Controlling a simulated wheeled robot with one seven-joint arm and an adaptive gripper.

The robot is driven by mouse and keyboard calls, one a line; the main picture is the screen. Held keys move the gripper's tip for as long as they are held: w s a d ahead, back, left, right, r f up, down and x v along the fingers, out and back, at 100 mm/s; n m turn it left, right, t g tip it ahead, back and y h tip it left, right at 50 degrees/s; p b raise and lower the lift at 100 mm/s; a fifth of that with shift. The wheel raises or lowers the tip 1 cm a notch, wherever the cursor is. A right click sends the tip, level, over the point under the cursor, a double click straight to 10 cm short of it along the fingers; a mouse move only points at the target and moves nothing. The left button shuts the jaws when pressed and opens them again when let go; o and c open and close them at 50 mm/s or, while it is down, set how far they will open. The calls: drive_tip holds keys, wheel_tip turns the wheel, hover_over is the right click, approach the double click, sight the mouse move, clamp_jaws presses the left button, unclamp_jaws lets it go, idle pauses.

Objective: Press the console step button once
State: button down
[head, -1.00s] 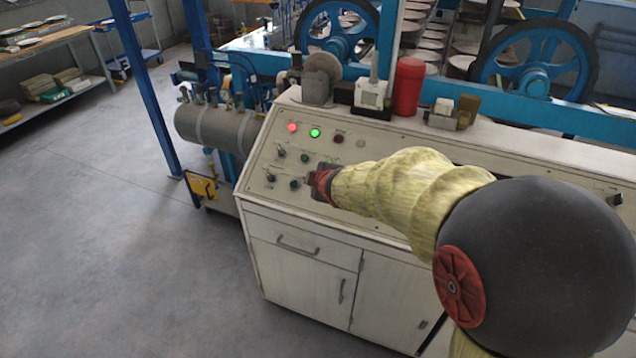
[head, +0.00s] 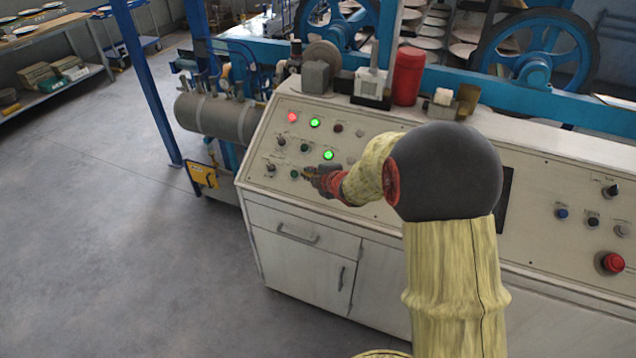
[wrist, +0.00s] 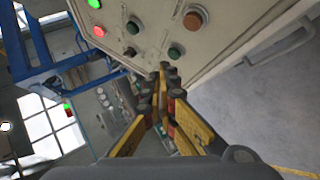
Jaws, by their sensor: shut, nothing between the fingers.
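The console (head: 400,240) has a sloped white panel with several buttons, knobs and lamps. Its labels are too small to read, so I cannot tell which is the step button. My gripper (head: 308,175) is shut and empty, low over the panel's left part. Its tips are close to a green button (head: 294,174), which also shows just beyond the fingertips in the wrist view (wrist: 175,52). Contact cannot be told. In the wrist view a reddish button (wrist: 195,18) sits beside that green one; my gripper hides it in the head view. A green button (head: 328,155) above my gripper is lit.
A red lamp (head: 292,117) and a green lamp (head: 315,122) glow at the panel's top left. A large red button (head: 612,263) is far right. A red cylinder (head: 408,76) stands on the console's back ledge. Open floor (head: 120,250) lies left.

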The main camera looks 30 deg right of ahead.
drive_tip(key=shift+w+d+f+b, duration=0.35)
drive_tip(key=shift+d+f+b, duration=0.15)
drive_tip(key=shift+f, duration=0.45)
drive_tip(key=shift+w+d+f+b, duration=0.4)
drive_tip(key=shift+f+b, duration=0.1)
drive_tip(key=shift+f, duration=0.5)
drive_tip(key=shift+w+d+f+b, duration=0.35)
drive_tip(key=shift+d+f+b, duration=0.15)
drive_tip(key=shift+f, duration=0.45)
drive_tip(key=shift+f, duration=0.15)
drive_tip(key=shift+w+d+f+b, duration=0.1)
drive_tip(key=shift+d+f+b, duration=0.05)
drive_tip(key=shift+f+b, duration=0.15)
